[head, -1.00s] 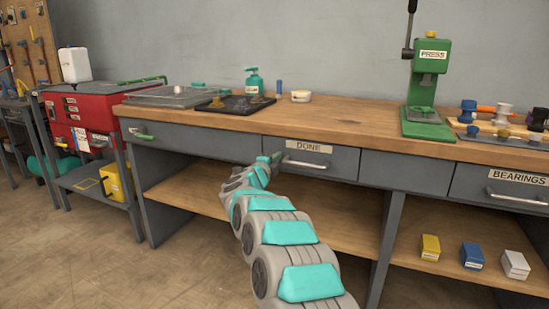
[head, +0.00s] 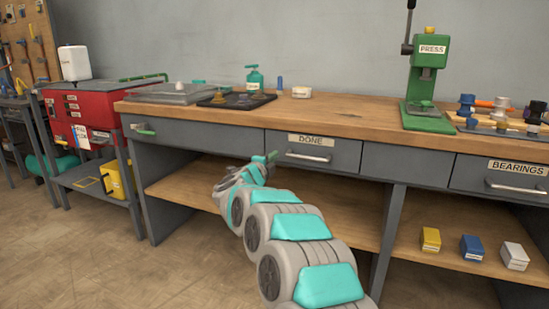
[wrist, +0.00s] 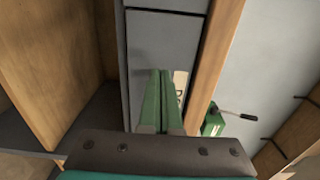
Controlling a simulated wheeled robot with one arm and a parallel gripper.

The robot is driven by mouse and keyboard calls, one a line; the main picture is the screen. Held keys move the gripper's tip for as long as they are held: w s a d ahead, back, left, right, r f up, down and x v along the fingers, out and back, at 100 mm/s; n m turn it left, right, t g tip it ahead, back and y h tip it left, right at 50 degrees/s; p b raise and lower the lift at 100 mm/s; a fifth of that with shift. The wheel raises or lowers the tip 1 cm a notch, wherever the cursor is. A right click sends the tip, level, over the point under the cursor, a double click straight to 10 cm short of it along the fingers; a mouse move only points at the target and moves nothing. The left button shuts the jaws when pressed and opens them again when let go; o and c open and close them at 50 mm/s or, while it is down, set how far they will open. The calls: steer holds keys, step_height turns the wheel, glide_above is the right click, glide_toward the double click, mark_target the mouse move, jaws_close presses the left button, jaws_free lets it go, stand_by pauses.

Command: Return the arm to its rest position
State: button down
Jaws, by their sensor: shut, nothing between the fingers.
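My gripper (head: 272,157) is at the end of my grey and teal arm, in front of the workbench near the left edge of the DONE drawer (head: 335,158). In the wrist view, my gripper's two green fingers (wrist: 160,98) lie side by side, closed, with nothing between them. The drawer fronts and part of the DONE label (wrist: 180,88) show beyond the fingers. The DONE drawer is shut. I cannot tell the exact gap between the fingertips and the drawer front.
The lower shelf (head: 330,215) carries yellow, blue and white boxes. A red cabinet (head: 85,105) stands left. The floor at front left is clear.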

steer(key=s+a+r+n+g+y, duration=0.1)
steer(key=s+a+r+n+y, duration=0.1)
steer(key=s+a+n+y, duration=0.3)
steer(key=s+a+r+n+y, duration=0.2)
steer(key=s+n+y, duration=0.2)
steer(key=s, duration=0.3)
steer(key=s+f+n+g+y, duration=0.35)
steer(key=s+n, duration=0.35)
steer(key=s, duration=0.3)
steer(key=s+d+f+n+g+h, duration=0.2)
steer(key=s+d+f+g, duration=0.2)
steer(key=s+d, duration=0.4)
steer(key=s+d+f+n+g+h, duration=0.2)
steer(key=s+d+f+g, duration=0.3)
steer(key=s, duration=1.7)
steer(key=s+d+f+n+g+h, duration=0.2)
steer(key=s+d+f+g, duration=0.3)
steer(key=s+d, duration=0.7)
steer(key=s+f, duration=0.2)
steer(key=s, duration=0.1)
steer(key=shift+d+f, duration=0.25)
